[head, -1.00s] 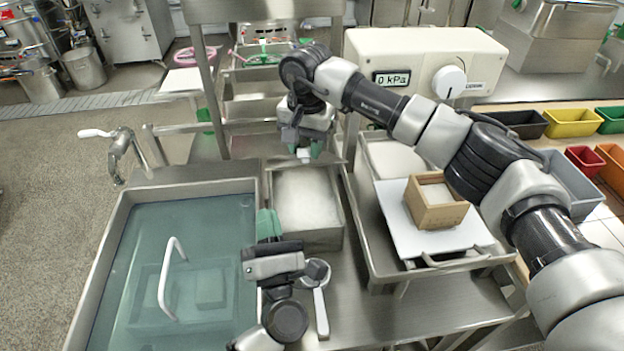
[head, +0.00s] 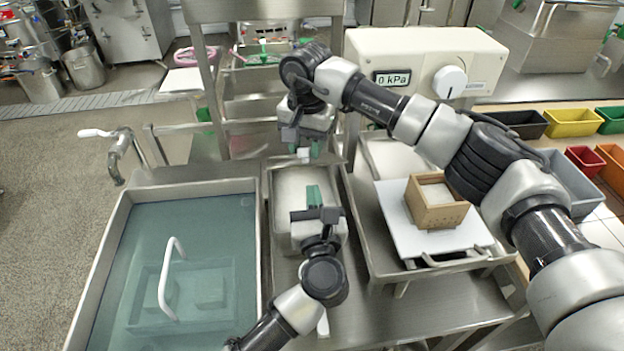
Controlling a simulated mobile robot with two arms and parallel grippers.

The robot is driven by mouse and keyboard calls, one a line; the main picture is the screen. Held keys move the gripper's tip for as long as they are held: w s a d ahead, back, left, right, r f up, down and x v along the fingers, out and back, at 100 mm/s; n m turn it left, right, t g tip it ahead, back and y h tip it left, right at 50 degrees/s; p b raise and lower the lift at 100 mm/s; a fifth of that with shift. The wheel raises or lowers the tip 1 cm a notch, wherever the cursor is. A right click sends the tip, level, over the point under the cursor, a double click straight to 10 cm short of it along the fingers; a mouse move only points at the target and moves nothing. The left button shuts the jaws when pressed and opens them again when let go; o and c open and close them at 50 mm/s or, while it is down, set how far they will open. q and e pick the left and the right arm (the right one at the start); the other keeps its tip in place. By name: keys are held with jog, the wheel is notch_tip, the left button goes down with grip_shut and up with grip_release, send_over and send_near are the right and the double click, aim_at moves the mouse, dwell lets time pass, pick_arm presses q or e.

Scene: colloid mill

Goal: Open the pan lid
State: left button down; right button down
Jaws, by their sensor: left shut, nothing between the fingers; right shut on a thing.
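A steel pan (head: 270,215) with white contents (head: 295,185) stands in the middle, right of the water tank. Its top looks uncovered, and I cannot make out a separate lid clearly. My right gripper (head: 304,153) is over the pan's back edge, pointing down, shut on a small white piece (head: 303,156). I cannot tell whether that piece belongs to the lid. My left gripper (head: 314,194) is shut and empty, with green fingertips, over the pan's contents. Its wrist and arm hide the pan's front part.
The steel tank (head: 259,300) holds bluish water and a submerged basket with a white handle (head: 166,275). On the right, a white board (head: 395,212) bears a wooden box (head: 437,212). Behind stands a gauge box (head: 425,50) reading 0 kPa. Coloured bins are at the far right.

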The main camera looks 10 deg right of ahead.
aim_at(307, 151)
pick_arm(q)
jog(key=shift+w+r, duration=0.4)
jog(key=shift+r, duration=0.25)
jog(key=shift+w+r, duration=0.4)
jog(key=shift+r, duration=0.25)
pick_arm(e)
jog(key=shift+a+f, duration=0.1)
pick_arm(q)
jog(key=shift+w+r, duration=0.45)
jog(key=shift+r, duration=0.3)
pick_arm(e)
jog(key=shift+a, duration=0.1)
